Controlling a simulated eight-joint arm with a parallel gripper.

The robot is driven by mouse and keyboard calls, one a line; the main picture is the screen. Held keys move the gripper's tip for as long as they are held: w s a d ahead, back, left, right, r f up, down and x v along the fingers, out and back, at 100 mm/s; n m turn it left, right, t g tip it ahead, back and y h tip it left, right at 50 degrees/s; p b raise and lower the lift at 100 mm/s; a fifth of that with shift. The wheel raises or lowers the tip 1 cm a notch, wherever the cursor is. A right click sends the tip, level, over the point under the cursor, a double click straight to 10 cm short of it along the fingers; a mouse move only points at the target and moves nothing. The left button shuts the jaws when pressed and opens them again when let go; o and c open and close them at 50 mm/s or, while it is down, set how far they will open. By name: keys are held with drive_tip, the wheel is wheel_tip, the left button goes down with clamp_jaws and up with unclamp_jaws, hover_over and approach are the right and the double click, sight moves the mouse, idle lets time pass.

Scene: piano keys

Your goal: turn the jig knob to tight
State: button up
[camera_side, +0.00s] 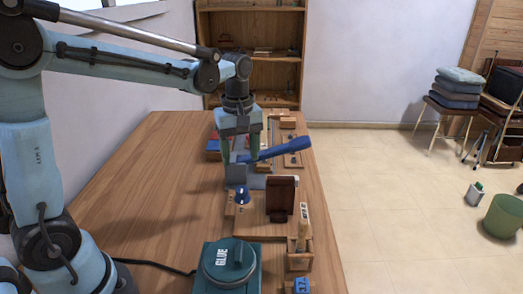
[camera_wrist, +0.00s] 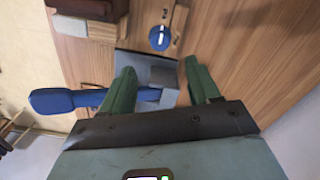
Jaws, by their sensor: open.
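The jig knob (camera_side: 242,195) is a small blue round knob on a wooden jig with a grey metal part beside it. In the wrist view the knob (camera_wrist: 160,38) has a pale mark on top and lies just beyond my fingertips. My gripper (camera_side: 239,157) points down behind the knob, and nothing touches the knob. Its green fingers (camera_wrist: 158,70) are open in the wrist view. A blue-handled lever (camera_side: 285,148) passes by the fingers; in the wrist view its handle (camera_wrist: 62,101) runs left from a grey part between the fingers. Whether the fingers touch it cannot be told.
A dark brown upright block (camera_side: 281,197) stands right of the knob. A teal glue pot (camera_side: 228,262) and a wooden holder with a tool (camera_side: 301,245) stand in front. Wooden pieces lie behind my gripper. The left of the table (camera_side: 150,190) is clear.

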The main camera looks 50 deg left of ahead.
sight(242, 189)
wheel_tip(242, 189, down, 10)
drive_tip(key=shift+r, duration=0.1)
idle(0.4)
drive_tip(key=shift+c, duration=0.2)
drive_tip(key=c, duration=1)
